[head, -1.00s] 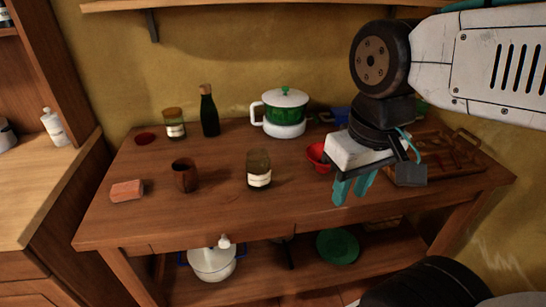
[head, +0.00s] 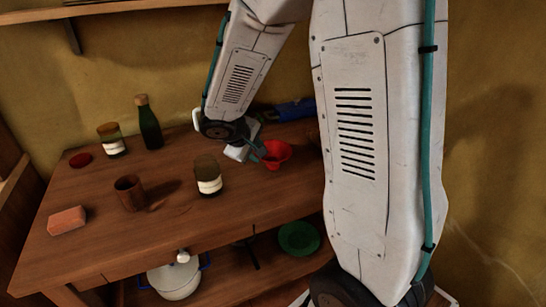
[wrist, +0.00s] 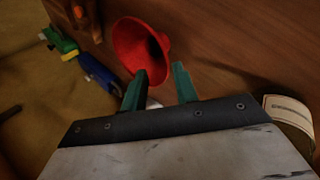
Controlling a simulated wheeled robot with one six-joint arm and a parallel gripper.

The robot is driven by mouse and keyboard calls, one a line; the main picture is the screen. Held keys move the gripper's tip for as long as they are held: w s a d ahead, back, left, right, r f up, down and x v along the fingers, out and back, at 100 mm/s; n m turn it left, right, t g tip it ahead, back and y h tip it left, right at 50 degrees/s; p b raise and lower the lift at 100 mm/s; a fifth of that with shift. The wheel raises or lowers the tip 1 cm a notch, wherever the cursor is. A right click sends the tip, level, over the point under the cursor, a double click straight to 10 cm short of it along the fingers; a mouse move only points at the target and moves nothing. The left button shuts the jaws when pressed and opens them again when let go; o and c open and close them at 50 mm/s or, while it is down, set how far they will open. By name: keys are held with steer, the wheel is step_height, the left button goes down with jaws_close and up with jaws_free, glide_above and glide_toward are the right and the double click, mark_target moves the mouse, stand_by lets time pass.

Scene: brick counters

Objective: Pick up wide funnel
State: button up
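The red wide funnel (head: 276,156) is on the wooden table, just right of my gripper (head: 259,149) in the head view. In the wrist view the funnel (wrist: 133,48) shows its wide round mouth, just beyond the fingertips. My gripper (wrist: 160,72) is open there, its two teal fingers apart with a gap between them. The left finger's tip overlaps the funnel's lower edge in the picture; I cannot tell whether they touch. In the head view my arm's wrist hides part of the gripper.
A labelled jar (head: 208,177) stands left of my gripper, with a brown cup (head: 130,193) farther left. A dark bottle (head: 149,125) and another jar (head: 111,139) stand at the back. A blue object (head: 290,110) lies behind the funnel. The table's front middle is clear.

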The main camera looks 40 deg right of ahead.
mark_target(268, 164)
steer(key=x, duration=0.8)
steer(key=shift+a+f, duration=0.1)
steer(key=shift+f, duration=0.1)
jaws_close()
